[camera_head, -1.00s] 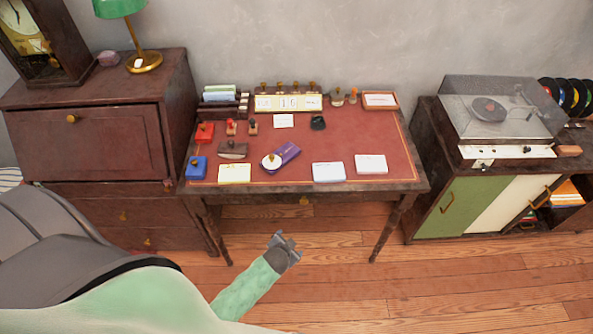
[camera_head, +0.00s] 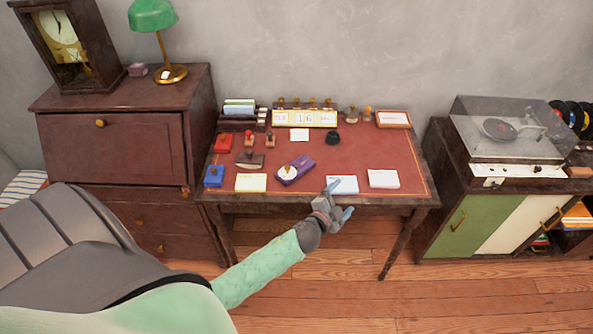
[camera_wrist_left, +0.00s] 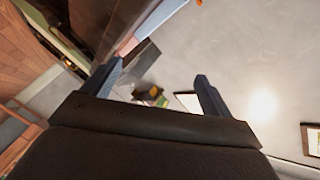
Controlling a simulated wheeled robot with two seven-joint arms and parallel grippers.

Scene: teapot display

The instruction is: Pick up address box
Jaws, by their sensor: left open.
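No label reads as an address box. A dark box with green and white cards (camera_head: 239,112) stands at the back left of the red-topped desk (camera_head: 370,153), the most box-like thing there. My left gripper (camera_head: 339,200) is open and empty at the desk's front edge, by a white card stack (camera_head: 343,183), well in front and to the right of the card box. I cannot tell if it touches the edge. In the left wrist view its open fingers (camera_wrist_left: 157,80) have nothing between them but distant wall and small blurred objects. My right gripper is not in view.
The desk also holds a purple tape-like device (camera_head: 296,170), a yellowish card stack (camera_head: 251,183), a blue ink pad (camera_head: 214,177), a red ink pad (camera_head: 223,143), stamps and a calendar (camera_head: 305,118). A drawer cabinet (camera_head: 110,150) stands left, a record player (camera_head: 505,132) right.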

